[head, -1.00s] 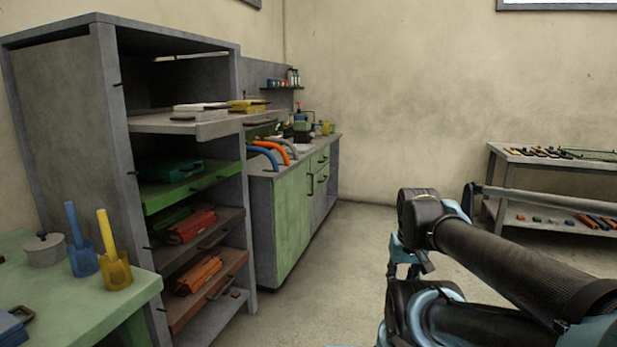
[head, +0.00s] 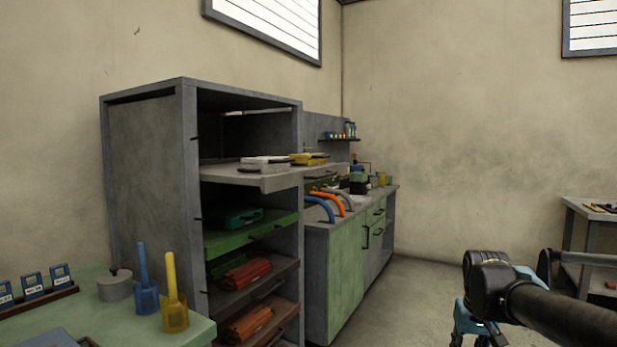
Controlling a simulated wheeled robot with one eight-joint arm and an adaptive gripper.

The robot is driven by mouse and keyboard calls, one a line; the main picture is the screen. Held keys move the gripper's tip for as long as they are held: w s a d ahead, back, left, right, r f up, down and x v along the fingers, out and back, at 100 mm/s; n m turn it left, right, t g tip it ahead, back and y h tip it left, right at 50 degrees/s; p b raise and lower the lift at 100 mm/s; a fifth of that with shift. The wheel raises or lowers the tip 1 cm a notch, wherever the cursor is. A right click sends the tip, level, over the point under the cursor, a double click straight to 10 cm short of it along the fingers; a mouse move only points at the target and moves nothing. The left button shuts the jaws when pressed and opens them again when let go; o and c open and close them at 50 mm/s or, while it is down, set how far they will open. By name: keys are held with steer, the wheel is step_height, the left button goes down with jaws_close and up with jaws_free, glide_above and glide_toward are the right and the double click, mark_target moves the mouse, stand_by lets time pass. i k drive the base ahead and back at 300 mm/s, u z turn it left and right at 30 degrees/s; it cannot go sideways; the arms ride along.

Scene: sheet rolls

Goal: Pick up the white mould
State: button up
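The white mould (head: 265,162) lies on the pulled-out top shelf (head: 250,180) of the grey rack, in the head view left of centre. It is a flat white block with a dark handle on its right front side. A yellow mould (head: 308,158) lies right beside it on the same shelf. My arm shows at the lower right, well apart from the rack.
Lower shelves hold a green mould (head: 235,217), a red one (head: 247,272) and an orange one (head: 250,322). A green table (head: 110,318) with blue and yellow scoops stands at the front left. A green cabinet (head: 345,270) stands right of the rack. Floor is free between cabinet and my arm.

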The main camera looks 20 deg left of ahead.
mark_target(246, 168)
steer(key=u, duration=1)
steer(key=k, duration=1.25)
steer(key=u, duration=0.3)
steer(key=i, duration=0.95)
